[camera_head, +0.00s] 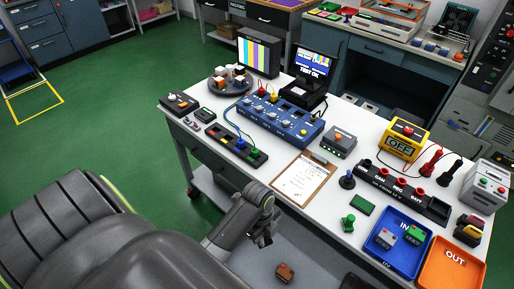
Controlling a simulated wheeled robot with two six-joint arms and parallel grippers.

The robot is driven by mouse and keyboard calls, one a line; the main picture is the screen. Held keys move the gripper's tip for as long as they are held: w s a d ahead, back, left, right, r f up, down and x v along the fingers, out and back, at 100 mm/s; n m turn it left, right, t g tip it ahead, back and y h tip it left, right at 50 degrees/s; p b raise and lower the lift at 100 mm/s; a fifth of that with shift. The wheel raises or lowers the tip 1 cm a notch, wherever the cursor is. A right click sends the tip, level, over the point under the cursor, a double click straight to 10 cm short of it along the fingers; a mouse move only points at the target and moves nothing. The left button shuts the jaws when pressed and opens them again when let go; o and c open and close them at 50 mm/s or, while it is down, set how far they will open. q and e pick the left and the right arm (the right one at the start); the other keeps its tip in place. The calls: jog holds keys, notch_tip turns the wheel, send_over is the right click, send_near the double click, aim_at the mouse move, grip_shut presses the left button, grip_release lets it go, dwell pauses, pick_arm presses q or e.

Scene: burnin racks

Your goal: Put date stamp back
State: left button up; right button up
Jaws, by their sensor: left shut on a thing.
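My left gripper (264,238) is at the near edge of the white table, below the clipboard. It is shut on a small dark thing, mostly hidden by the fingers; I cannot tell whether it is the date stamp. A dark blue knob-handled piece (348,180), shaped like a stamp, stands upright right of the clipboard. A green knob-handled piece (348,224) is nearer the front edge. No date marking is readable on either.
The clipboard (297,184), black socket strip (434,207), blue IN tray (383,261) and orange OUT tray (453,270) are on the table (320,222). A blue instrument box (283,118) stands behind. A small brown block (285,272) lies below the table edge.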

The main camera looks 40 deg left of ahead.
pick_arm(q)
jog(key=shift+s+f, duration=0.4)
jog(key=shift+s, duration=0.25)
jog(key=shift+s+f+n, duration=0.25)
jog(key=shift+f+n, duration=0.05)
jog(key=shift+f, duration=4.7)
jog(key=shift+f, duration=0.1)
jog(key=o, duration=0.8)
notch_tip(320, 180, up, 12)
jog(key=a, duration=0.2)
